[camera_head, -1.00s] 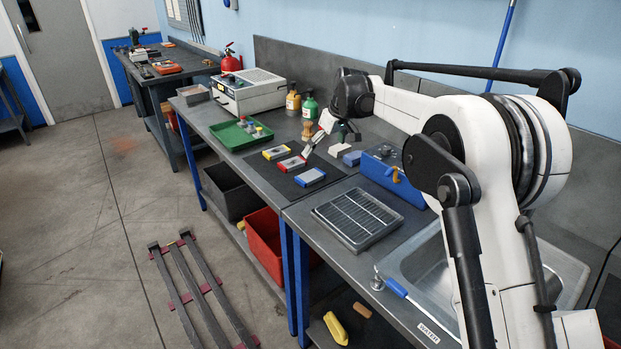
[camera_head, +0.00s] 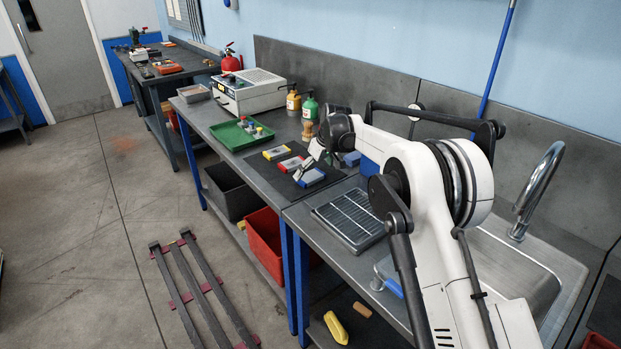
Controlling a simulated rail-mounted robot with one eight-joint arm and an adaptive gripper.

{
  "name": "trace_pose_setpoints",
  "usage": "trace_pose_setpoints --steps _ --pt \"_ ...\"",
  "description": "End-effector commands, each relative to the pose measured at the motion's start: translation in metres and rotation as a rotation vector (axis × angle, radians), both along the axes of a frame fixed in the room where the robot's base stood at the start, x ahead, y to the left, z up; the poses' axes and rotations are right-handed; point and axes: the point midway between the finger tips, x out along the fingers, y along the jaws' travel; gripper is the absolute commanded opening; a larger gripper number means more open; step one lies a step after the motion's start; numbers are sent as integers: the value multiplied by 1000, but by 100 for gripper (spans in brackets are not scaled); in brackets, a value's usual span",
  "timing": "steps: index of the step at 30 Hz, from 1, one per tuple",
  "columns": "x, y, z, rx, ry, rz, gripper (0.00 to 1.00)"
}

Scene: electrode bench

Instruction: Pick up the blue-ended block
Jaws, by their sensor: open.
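Three blocks with coloured ends lie in a row on a dark mat on the bench: the yellow-ended block (camera_head: 276,152), the red-ended block (camera_head: 290,164) and the blue-ended block (camera_head: 311,178) nearest to me. My gripper (camera_head: 303,170) is open, with its fingers pointing down at the blue-ended block. Its fingers overlap the left upper part of that block in the picture. I cannot tell whether they touch it or are still above it.
A green tray (camera_head: 218,138) with small coloured-topped items stands to the left. Green (camera_head: 310,106) and orange (camera_head: 293,100) bottles stand behind. A ribbed drainer (camera_head: 335,226) lies in front, beside the sink (camera_head: 520,285). My arm hides much of the bench at right.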

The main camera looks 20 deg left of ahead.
Motion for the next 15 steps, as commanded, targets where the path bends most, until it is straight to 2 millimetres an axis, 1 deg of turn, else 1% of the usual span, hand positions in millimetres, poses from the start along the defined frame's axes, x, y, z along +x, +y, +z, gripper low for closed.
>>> trace_pose_setpoints --steps 3,6,10,15 --pt "3 6 -14 0 0 1 100" --pt "5 9 -23 0 0 1 100" --pt "6 10 -27 0 0 0 100" --pt "6 10 -28 0 0 0 100"
